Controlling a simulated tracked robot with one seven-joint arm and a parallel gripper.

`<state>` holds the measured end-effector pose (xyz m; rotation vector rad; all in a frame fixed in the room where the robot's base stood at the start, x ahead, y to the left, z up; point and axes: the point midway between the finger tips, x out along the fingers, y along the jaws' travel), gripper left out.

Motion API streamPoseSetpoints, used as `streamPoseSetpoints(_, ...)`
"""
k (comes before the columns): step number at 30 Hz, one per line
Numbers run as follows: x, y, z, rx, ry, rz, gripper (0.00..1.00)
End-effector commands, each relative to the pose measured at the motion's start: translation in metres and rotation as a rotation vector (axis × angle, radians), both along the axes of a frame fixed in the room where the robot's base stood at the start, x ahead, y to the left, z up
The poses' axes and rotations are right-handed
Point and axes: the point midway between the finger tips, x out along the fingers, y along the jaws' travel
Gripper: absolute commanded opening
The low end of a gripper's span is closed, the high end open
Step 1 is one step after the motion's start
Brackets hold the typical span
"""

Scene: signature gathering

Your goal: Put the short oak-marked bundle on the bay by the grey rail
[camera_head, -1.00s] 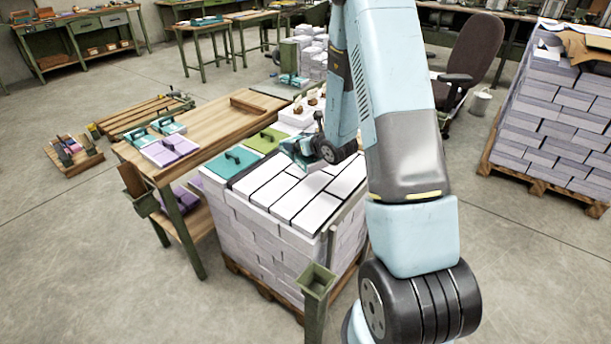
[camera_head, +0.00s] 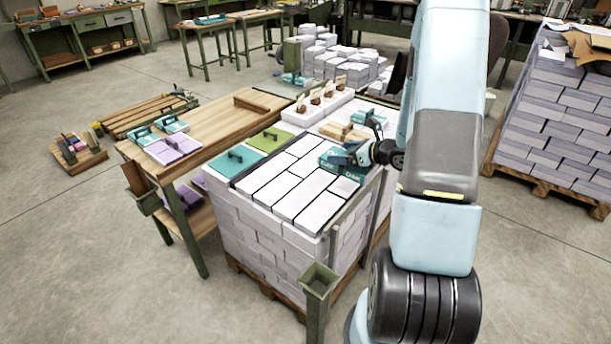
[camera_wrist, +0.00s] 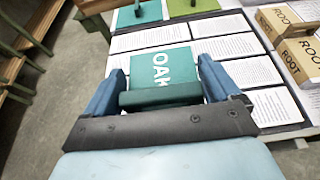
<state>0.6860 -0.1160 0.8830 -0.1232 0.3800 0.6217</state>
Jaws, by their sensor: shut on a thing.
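My gripper (camera_head: 362,155) is over the right part of the white-topped stack (camera_head: 297,200). It is shut on the dark green handle of a teal bundle (camera_head: 340,168) marked OAK. In the wrist view the bundle (camera_wrist: 160,66) sits between my two blue fingers (camera_wrist: 160,95), its lettering facing up. I cannot tell whether it touches the sheets below. Dark lines divide the stack's top into bays of white, printed sheets (camera_wrist: 150,38). A grey-green rail (camera_head: 352,205) runs along the stack's right side; I cannot tell whether it is the named grey rail.
A teal tile (camera_head: 236,160) and a green tile (camera_head: 270,139), both with handles, lie at the stack's left edge. Tan ROOT-marked blocks (camera_wrist: 290,22) lie to the right in the wrist view. A wooden bench (camera_head: 215,122) adjoins the stack. A green post (camera_head: 317,290) stands in front.

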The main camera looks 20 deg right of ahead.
Motion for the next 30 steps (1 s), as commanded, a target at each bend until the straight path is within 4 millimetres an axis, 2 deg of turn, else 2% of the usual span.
streamPoseSetpoints(12,0.048,0.069,-0.039,0.003,0.002,0.004,0.49)
streamPoseSetpoints(21,0.068,0.095,-0.080,0.002,0.003,0.002,0.49)
streamPoseSetpoints(30,0.075,0.104,-0.093,0.001,0.002,0.001,0.49)
